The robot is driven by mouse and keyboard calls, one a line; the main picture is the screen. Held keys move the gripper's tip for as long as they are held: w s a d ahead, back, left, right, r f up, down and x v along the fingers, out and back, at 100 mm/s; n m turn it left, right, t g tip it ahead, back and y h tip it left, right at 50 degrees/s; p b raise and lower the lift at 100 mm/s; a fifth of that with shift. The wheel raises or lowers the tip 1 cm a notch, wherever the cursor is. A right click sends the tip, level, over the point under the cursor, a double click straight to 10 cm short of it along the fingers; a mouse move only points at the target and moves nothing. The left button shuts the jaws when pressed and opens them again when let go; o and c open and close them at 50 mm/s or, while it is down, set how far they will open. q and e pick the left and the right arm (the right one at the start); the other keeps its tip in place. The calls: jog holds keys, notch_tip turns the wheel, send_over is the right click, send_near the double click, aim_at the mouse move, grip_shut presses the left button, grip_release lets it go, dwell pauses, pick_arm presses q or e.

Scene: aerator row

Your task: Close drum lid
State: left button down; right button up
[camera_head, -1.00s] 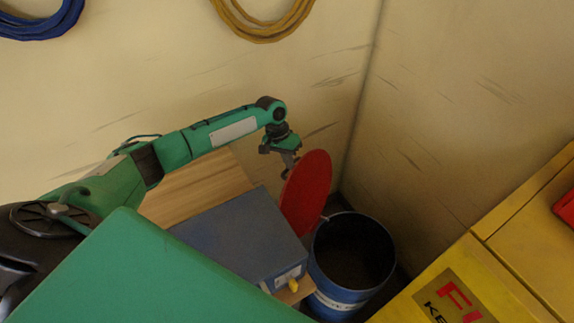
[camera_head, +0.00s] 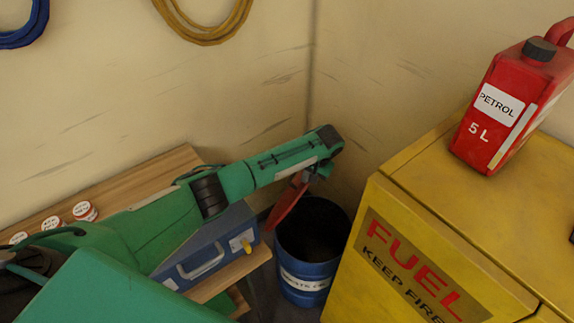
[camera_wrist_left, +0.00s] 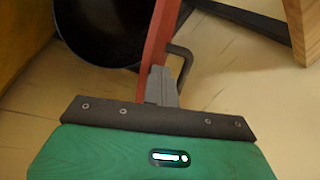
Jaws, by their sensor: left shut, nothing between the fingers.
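The blue drum (camera_head: 306,270) stands on the floor in the corner with its dark mouth uncovered. Its red lid (camera_head: 287,207) stands up at the drum's left side, partly hidden by my left forearm. My left gripper (camera_head: 305,178) is beside the upper part of the lid, shut and empty, and its fingertips are hard to see there. In the left wrist view the shut fingers (camera_wrist_left: 161,86) are close against the red lid (camera_wrist_left: 160,38), seen edge-on; contact is unclear. The drum's dark inside (camera_wrist_left: 95,35) shows to the left of the lid. My right gripper is out of view.
A yellow fuel cabinet (camera_head: 430,250) stands close to the drum's right, with a red petrol can (camera_head: 505,105) on top. A blue-grey toolbox (camera_head: 205,255) sits on a wooden bench (camera_head: 150,172) at the left, with small tins (camera_head: 84,211). Walls close off the back.

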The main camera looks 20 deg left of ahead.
pick_arm(q)
jog(key=s+d+f+b, duration=0.1)
jog(key=d+f+b, duration=0.5)
jog(key=d+f, duration=0.4)
jog(key=shift+s+d, duration=0.15)
jog(key=shift+d, duration=1.55)
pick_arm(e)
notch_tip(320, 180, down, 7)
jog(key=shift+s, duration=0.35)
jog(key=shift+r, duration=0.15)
pick_arm(q)
notch_tip(320, 180, up, 20)
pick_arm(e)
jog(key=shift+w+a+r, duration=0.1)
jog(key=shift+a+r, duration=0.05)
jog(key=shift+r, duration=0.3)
